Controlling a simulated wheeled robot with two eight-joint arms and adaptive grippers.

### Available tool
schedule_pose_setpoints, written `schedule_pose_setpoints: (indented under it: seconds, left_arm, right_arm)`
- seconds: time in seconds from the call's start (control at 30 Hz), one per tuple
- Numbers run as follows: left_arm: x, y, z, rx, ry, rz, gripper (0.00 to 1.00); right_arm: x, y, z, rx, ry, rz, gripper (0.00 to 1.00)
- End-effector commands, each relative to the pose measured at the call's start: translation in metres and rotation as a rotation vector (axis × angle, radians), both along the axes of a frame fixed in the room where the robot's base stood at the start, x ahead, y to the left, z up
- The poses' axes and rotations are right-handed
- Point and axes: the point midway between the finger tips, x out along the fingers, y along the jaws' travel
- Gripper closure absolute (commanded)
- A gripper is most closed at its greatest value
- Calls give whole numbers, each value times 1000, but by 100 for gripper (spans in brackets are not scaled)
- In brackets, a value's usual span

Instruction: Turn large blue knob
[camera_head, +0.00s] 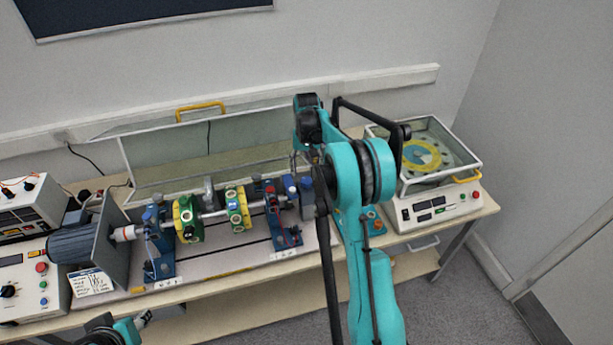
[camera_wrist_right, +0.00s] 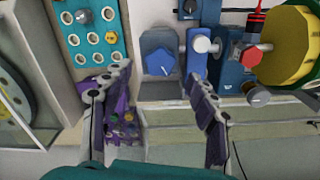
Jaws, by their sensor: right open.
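The large blue knob (camera_wrist_right: 159,62) is on a grey-blue block in the right wrist view. It lies between and beyond the two fingertips of my right gripper (camera_wrist_right: 157,74), which is open and empty. No clear contact with the knob shows. In the head view, the right arm stands in front of the rig's right end and mostly hides the gripper and this area. Part of my left arm (camera_head: 125,331) shows at the bottom left; its finger opening cannot be made out.
The shaft rig has yellow-green discs (camera_head: 237,208) and a blue motor (camera_head: 75,243). A teal panel with sockets (camera_wrist_right: 91,35) adjoins the knob block. A glass-covered instrument (camera_head: 435,205) stands right. The opened clear cover (camera_head: 215,150) rises behind the rig.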

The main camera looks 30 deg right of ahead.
Motion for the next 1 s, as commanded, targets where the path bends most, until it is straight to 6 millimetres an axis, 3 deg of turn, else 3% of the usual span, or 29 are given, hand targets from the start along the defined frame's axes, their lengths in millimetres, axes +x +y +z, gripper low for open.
schedule_pose_setpoints:
  seconds: [0.2, 0.4, 1.0]
  left_arm:
    - [0, 0, 0, 0, 0, 0, 60]
    - [0, 0, 0, 0, 0, 0, 60]
    - [0, 0, 0, 0, 0, 0, 60]
  right_arm:
    - [0, 0, 48, 0, 0, 0, 41]
    - [0, 0, 72, 0, 0, 0, 41]
    - [0, 0, 76, 0, 0, 0, 41]
